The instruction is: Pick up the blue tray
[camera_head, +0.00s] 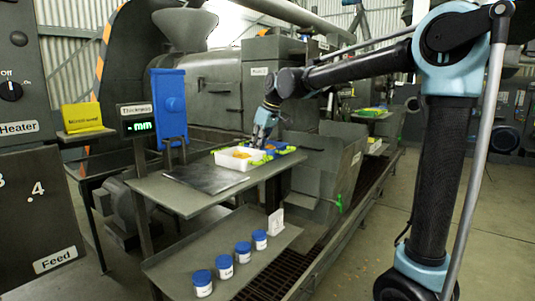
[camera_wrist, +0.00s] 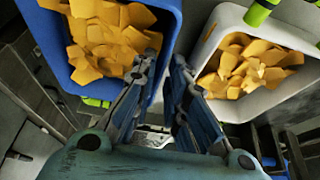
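The blue tray (camera_wrist: 61,17) holds orange chip-like pieces and fills the upper left of the wrist view. My gripper (camera_wrist: 165,60) points down at the blue tray's right edge. One fingertip shows over the inside of the tray and the other over the gap outside, with the blue rim between them. The fingertips are close together, but I cannot tell whether they press on the rim. In the head view my gripper (camera_head: 262,138) is low over the trays.
A white tray (camera_wrist: 213,42) with similar orange pieces stands close to the right of the blue tray. A dark flat plate (camera_head: 212,177) lies at the shelf's left. Several blue-lidded jars (camera_head: 243,253) stand on the lower shelf. The machine body rises behind the trays.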

